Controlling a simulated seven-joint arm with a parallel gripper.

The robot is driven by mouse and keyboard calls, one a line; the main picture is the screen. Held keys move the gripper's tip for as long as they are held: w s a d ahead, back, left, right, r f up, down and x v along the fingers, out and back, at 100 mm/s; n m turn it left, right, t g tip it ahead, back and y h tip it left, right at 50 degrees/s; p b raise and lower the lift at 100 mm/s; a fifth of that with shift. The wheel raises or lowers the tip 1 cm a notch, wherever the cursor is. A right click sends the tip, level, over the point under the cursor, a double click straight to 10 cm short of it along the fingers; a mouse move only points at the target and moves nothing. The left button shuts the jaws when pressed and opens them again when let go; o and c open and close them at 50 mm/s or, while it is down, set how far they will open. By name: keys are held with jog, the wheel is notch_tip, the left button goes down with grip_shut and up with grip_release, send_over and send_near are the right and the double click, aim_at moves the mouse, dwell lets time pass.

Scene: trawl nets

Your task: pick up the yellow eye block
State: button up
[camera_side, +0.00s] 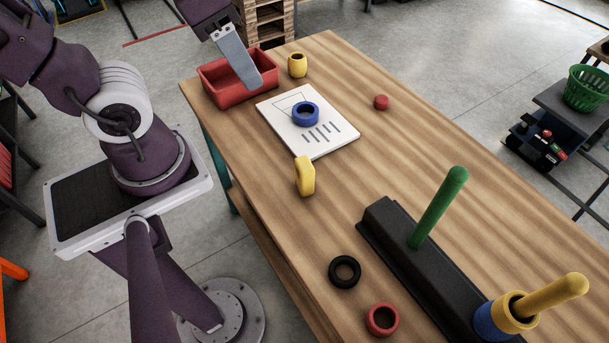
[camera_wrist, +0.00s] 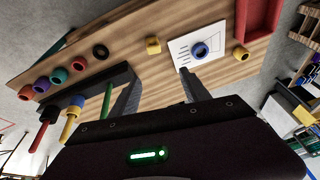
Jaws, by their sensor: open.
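Two loose yellow pieces lie on the wooden table, and I cannot tell for certain which is the eye block. One yellow piece (camera_side: 305,177) stands near the table's left edge, below the white board; it also shows in the wrist view (camera_wrist: 152,46). The other yellow piece (camera_side: 297,65), with a dark hole in its top, stands right of the red tray; the wrist view shows it too (camera_wrist: 241,53). My gripper (camera_side: 250,82) hangs over the red tray in the side view. In the wrist view its two fingers (camera_wrist: 158,84) are spread apart with nothing between them.
A blue ring (camera_side: 306,113) lies on the white board (camera_side: 330,142). A black peg rack (camera_side: 430,280) with a tall green peg (camera_side: 440,205) and a yellow peg stands at the front right. A black ring (camera_side: 344,271) and red ring (camera_side: 382,319) lie beside it.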

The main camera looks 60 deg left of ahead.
jog(key=w+d+f+m+g+y, duration=0.3)
jog(key=w+f+m+g+y, duration=0.1)
jog(key=w+f+m, duration=0.25)
jog(key=m+y, duration=0.5)
jog(key=m, duration=0.2)
send_over(309, 185)
jog(key=d, duration=0.4)
notch_tip(309, 185, down, 14)
jog(key=f+m+t+y, duration=0.1)
jog(key=f, duration=0.2)
jog(key=f+m+t+y, duration=0.1)
jog(key=f+m, duration=0.1)
jog(key=f, duration=0.2)
jog(key=s+f+m+t+y, duration=0.1)
jog(key=f+m, duration=0.1)
jog(key=f, duration=0.1)
jog(key=shift+f+y, duration=0.25)
jog(key=shift+y, duration=0.15)
jog(key=x, duration=0.6)
jog(key=shift+w+a+r, duration=0.15)
jog(key=shift+a, duration=0.4)
grip_shut()
